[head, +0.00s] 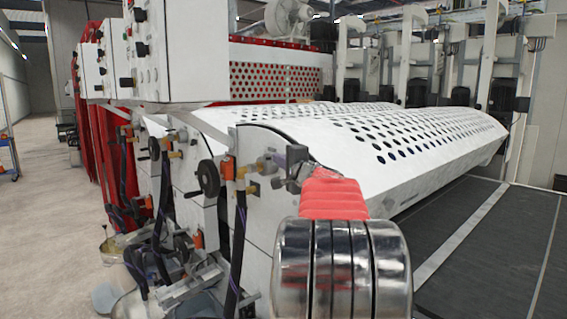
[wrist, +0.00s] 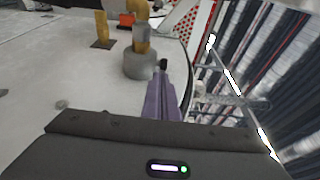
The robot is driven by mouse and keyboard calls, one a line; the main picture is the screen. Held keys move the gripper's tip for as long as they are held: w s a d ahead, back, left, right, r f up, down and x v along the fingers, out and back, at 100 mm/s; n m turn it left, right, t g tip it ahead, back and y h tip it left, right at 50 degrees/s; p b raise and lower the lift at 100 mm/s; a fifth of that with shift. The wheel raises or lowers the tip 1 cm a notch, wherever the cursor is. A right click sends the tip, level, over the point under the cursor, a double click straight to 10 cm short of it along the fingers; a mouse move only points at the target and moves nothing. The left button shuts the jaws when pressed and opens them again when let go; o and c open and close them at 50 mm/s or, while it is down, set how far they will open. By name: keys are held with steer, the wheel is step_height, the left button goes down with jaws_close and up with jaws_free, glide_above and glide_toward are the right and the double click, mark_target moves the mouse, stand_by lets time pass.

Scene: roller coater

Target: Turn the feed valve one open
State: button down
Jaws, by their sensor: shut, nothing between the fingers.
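My gripper (head: 292,158) is at the near end of the white coater, in front of its side panel. In the wrist view my gripper (wrist: 163,68) shows purple-grey fingers pressed together, with a dark tip and nothing between them. A brass fitting with a round grey base (wrist: 140,62) stands on the panel just left of the fingertips; whether they touch it I cannot tell. The same brass fitting (head: 266,164) shows left of my gripper in the head view. No label shows, so I cannot tell for certain that this is feed valve one.
An orange block (head: 228,167) and a black handwheel (head: 208,178) sit left of the fitting. Dark hoses (head: 238,245) hang below. The perforated white cover (head: 380,135) spreads to the right. Open floor (head: 35,220) lies at far left.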

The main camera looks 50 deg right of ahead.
steer(key=shift+w+a, duration=0.1)
steer(key=shift+w, duration=0.05)
stand_by(0.4)
